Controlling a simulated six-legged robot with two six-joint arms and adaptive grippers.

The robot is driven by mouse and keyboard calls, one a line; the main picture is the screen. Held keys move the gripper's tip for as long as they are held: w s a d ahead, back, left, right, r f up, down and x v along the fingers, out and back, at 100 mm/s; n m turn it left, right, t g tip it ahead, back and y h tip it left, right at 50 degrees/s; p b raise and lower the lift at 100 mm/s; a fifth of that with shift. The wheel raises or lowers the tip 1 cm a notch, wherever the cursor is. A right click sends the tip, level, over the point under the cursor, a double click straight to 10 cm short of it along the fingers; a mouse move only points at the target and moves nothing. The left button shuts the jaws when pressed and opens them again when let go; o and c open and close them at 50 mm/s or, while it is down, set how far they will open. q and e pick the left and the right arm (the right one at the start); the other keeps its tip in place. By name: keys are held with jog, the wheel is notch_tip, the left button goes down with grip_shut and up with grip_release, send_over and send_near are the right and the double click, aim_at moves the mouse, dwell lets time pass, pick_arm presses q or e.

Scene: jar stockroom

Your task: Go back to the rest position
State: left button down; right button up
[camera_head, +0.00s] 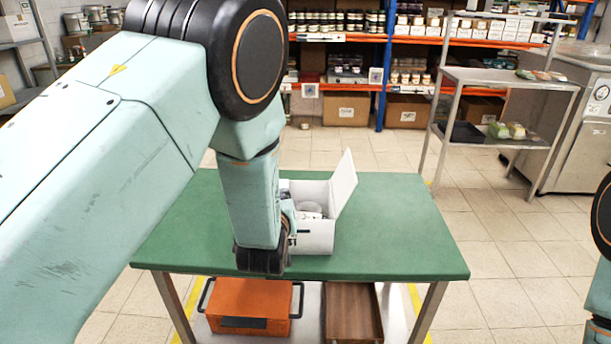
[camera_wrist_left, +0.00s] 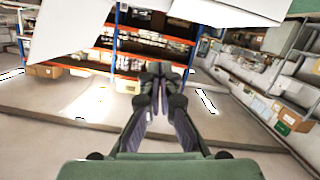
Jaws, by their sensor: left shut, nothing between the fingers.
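My left arm comes in from the left in the head view and bends down over the green table (camera_head: 400,235). Its dark wrist joint hangs at the table's front half, just left of an open white box. The left gripper's fingers are mostly hidden behind my arm there. In the left wrist view the left gripper (camera_wrist_left: 160,78) has its dark fingers together, with nothing between them. My right gripper is outside the picture; only part of my right arm shows at the right edge of the head view.
The white box (camera_head: 319,240) stands on the table, its lid raised on the right and pale items inside. Under the table are an orange case (camera_head: 249,299) and a brown box (camera_head: 352,312). A metal rack (camera_head: 510,77) stands back right. The table's right side is clear.

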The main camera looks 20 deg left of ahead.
pick_arm(q)
jog(key=s+f+m+g+h, duration=0.2)
jog(key=s+f+m+g, duration=0.35)
jog(key=s+f, duration=1.05)
jog(key=s+f+g, duration=0.2)
jog(key=s+g, duration=0.1)
jog(key=s, duration=0.6)
jog(key=s+f+g+h, duration=0.1)
jog(key=s+f+g, duration=0.2)
jog(key=s, duration=0.6)
jog(key=s+f+g, duration=0.3)
jog(key=s, duration=0.6)
jog(key=shift+a+n, duration=0.35)
jog(key=shift+s+g, duration=0.1)
jog(key=shift+g, duration=0.15)
